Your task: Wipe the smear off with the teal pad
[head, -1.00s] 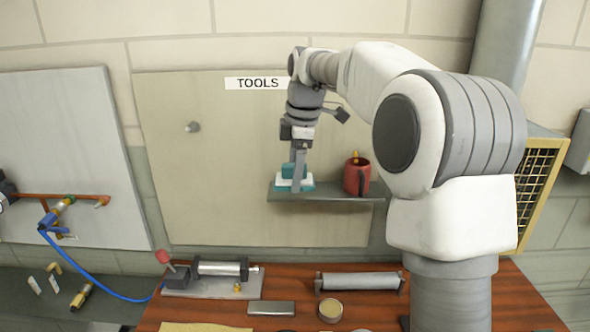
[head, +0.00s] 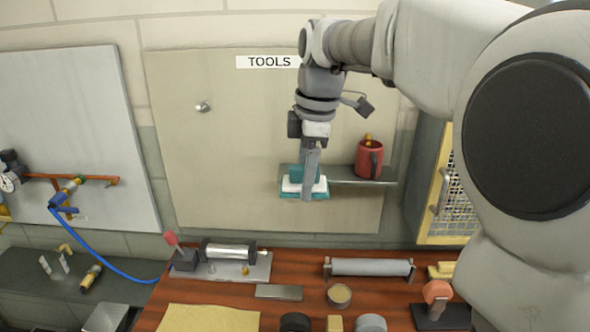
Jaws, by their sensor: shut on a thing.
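The teal pad (head: 290,194) has a teal grip block (head: 297,173) on top, a white layer and a teal base. My gripper (head: 311,190) points down and is shut on the pad, with one finger in front of it. The pad is level and appears just in front of the left end of the wall shelf (head: 345,181), overlapping its front edge in the view. I cannot make out a smear in this view.
A red mug (head: 369,158) stands on the shelf to the right of the pad. Below, the wooden bench (head: 215,293) holds a clamp fixture (head: 220,264), a grey roller (head: 370,268), a round tin (head: 339,295) and a yellow cloth (head: 210,318). A yellow-framed mesh cabinet (head: 455,207) stands at right.

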